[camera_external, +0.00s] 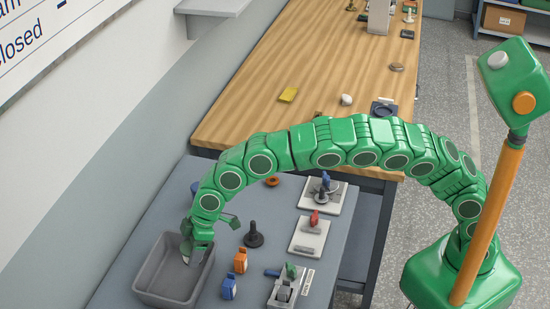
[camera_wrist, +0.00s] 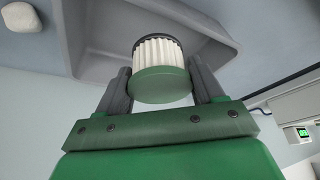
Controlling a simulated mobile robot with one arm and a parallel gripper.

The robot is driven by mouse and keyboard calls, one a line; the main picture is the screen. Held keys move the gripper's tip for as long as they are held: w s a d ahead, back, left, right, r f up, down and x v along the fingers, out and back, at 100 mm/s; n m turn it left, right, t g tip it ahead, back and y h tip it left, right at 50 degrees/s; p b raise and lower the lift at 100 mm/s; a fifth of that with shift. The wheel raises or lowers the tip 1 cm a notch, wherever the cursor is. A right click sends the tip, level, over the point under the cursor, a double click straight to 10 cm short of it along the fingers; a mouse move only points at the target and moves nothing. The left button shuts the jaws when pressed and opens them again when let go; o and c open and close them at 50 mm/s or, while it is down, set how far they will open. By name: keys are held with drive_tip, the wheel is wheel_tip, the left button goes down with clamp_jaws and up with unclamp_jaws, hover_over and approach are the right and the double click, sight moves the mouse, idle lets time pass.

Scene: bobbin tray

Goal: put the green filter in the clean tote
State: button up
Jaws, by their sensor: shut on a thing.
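The green filter (camera_wrist: 160,72) has a green cap, a white pleated body and a dark rim. In the wrist view it is held between the two fingers of my gripper (camera_wrist: 162,86), which is shut on it. In the external view my gripper (camera_external: 197,252) points down at the right side of a grey open tote (camera_external: 152,296) on the grey table. The filter is hard to make out there. In the wrist view the tote's grey wall (camera_wrist: 82,40) shows behind the filter. I cannot tell whether the filter touches the tote.
Right of the tote are a black spindle (camera_external: 254,236), an orange piece (camera_external: 240,261), a blue piece (camera_external: 229,287) and several light plates with small fixtures. A wooden bench (camera_external: 250,105) stands behind. The wall is close on the left.

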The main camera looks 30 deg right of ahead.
drive_tip(key=shift+w+a+f, duration=0.4)
drive_tip(key=shift+a+f, duration=0.4)
drive_tip(key=shift+f, duration=0.2)
drive_tip(key=shift+w+a+f, duration=0.45)
drive_tip(key=shift+a+f, duration=0.35)
drive_tip(key=shift+f, duration=0.25)
drive_tip(key=shift+w+a+f, duration=0.4)
drive_tip(key=shift+a+f, duration=0.4)
drive_tip(key=shift+f, duration=1.7)
drive_tip(key=o, duration=1.2)
drive_tip(key=shift+f, duration=0.1)
drive_tip(key=shift+c, duration=0.2)
drive_tip(key=shift+v, duration=6.15)
drive_tip(key=shift+d, duration=0.1)
